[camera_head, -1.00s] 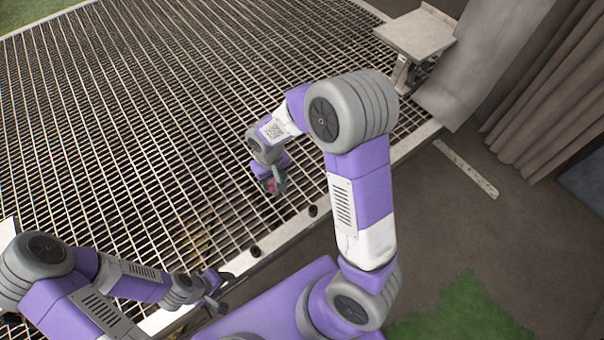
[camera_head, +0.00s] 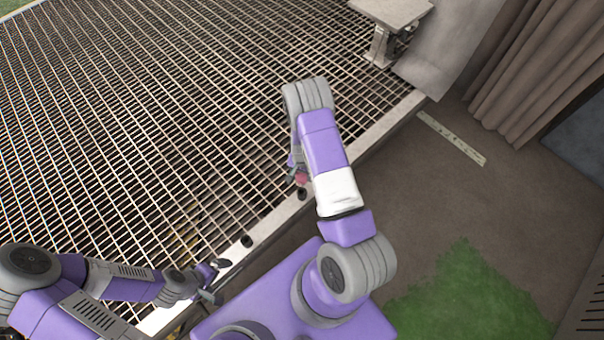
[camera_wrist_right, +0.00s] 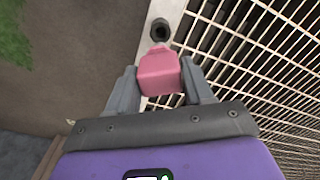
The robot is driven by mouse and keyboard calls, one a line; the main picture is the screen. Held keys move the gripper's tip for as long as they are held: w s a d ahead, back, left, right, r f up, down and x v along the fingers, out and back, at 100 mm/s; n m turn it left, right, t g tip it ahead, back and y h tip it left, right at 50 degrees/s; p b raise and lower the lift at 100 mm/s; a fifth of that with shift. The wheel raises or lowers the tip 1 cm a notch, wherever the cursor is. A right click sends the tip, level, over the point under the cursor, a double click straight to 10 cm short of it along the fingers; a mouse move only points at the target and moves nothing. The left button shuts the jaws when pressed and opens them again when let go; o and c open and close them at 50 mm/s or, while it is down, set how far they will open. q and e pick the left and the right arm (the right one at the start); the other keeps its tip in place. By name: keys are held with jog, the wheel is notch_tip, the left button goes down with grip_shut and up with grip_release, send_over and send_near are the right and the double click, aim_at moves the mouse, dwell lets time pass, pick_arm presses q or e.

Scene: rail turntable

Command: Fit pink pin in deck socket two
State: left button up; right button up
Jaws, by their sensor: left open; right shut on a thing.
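The pink pin (camera_wrist_right: 158,76) is held between the two grey fingers of my right gripper (camera_wrist_right: 160,84). In the head view the pin (camera_head: 301,178) is small and partly hidden by my right arm, and my right gripper (camera_head: 297,176) is over the deck edge. A dark round deck socket (camera_wrist_right: 159,31) lies just beyond the pin in the wrist view. In the head view this socket (camera_head: 302,194) is close to the pin, and another socket (camera_head: 246,241) sits further left along the edge. No number shows on either. My left gripper (camera_head: 218,281) is open and empty near the edge.
The metal grating deck (camera_head: 130,130) fills the left and middle, bordered by a pale rail (camera_head: 376,142). A grey stand (camera_head: 390,22) is at the top right. Brown floor with a pale strip (camera_head: 450,138) and a green patch (camera_head: 470,295) lies right of the deck.

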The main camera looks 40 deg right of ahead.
aim_at(302, 179)
dwell(0.3)
jog(key=shift+a+f+b, duration=0.1)
jog(key=shift+f+b, duration=2.4)
jog(key=shift+f, duration=0.35)
jog(key=shift+f+b, duration=1.45)
jog(key=shift+f, duration=0.1)
jog(key=shift+f+b, duration=0.6)
jog(key=shift+f, duration=0.7)
jog(key=o, duration=1.2)
jog(key=shift+o, duration=0.2)
jog(key=shift+r, duration=0.15)
notch_tip(302, 179, up, 7)
jog(key=p, duration=0.3)
jog(key=shift+r, duration=0.2)
